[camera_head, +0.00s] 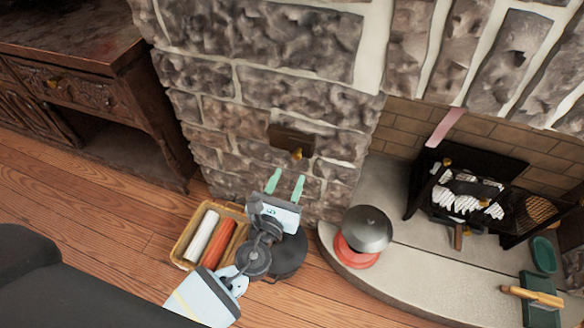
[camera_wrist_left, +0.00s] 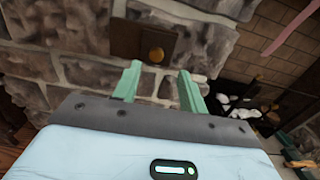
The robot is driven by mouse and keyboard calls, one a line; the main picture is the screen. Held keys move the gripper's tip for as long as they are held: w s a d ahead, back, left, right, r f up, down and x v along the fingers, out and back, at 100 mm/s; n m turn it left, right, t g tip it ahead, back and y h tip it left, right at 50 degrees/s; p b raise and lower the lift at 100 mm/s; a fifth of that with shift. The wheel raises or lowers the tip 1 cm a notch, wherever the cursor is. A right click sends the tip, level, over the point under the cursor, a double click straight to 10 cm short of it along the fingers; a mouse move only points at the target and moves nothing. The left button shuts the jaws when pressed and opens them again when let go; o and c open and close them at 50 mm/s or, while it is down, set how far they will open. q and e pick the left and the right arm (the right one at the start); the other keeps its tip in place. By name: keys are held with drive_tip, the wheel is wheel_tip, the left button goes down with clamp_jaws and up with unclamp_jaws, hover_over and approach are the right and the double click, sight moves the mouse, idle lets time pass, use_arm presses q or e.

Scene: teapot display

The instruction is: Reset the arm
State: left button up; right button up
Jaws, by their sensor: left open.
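My left gripper (camera_head: 285,183) is in the middle of the head view, with its two pale green fingers apart and nothing between them. It points toward the stone wall (camera_head: 300,97). The panel also shows in the head view (camera_head: 283,135), set in the stone just above the fingertips. The fingers look apart from the knob. My right gripper is not in view.
A basket (camera_head: 179,252) with a white roll and an orange roll stands left of my arm. A grey lidded pot (camera_head: 367,228) sits on a red disc (camera_head: 357,252) on the hearth (camera_head: 425,275). A black grate (camera_head: 480,165) stands right. A dark cabinet (camera_head: 95,85) is left.

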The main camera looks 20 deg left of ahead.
use_arm(q)
drive_tip(key=shift+s, duration=0.55)
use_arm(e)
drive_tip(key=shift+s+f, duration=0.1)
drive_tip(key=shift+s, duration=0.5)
